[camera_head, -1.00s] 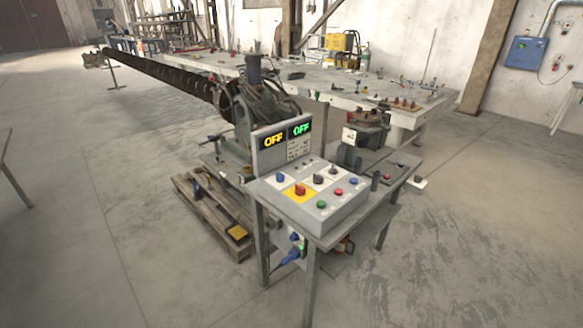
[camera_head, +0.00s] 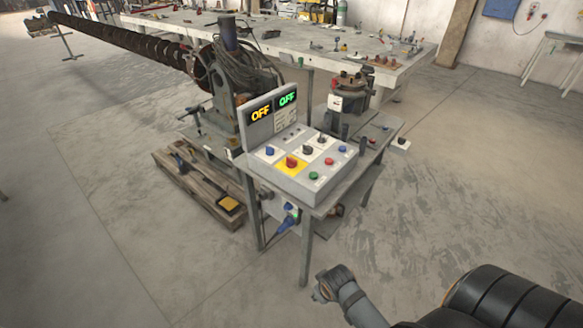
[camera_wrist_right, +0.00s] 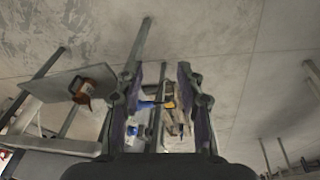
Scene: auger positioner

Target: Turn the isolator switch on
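The grey control box (camera_head: 318,187) stands on a small metal table. A red rotary knob on a yellow plate (camera_head: 291,162) sits at its front left and looks like the isolator switch. Two displays (camera_head: 272,107) behind the knobs both read OFF, one yellow and one green. My right arm comes in at the lower right of the head view, well short of the box. In the right wrist view my right gripper (camera_wrist_right: 159,78) has its fingers apart with nothing held between them. My left gripper is in neither view.
Other knobs and buttons crowd the panel, including a blue knob (camera_head: 270,151) and a green button (camera_head: 313,176). A blue plug (camera_head: 287,224) hangs below the table. A wooden pallet (camera_head: 200,190) lies to the left. The floor in front is clear.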

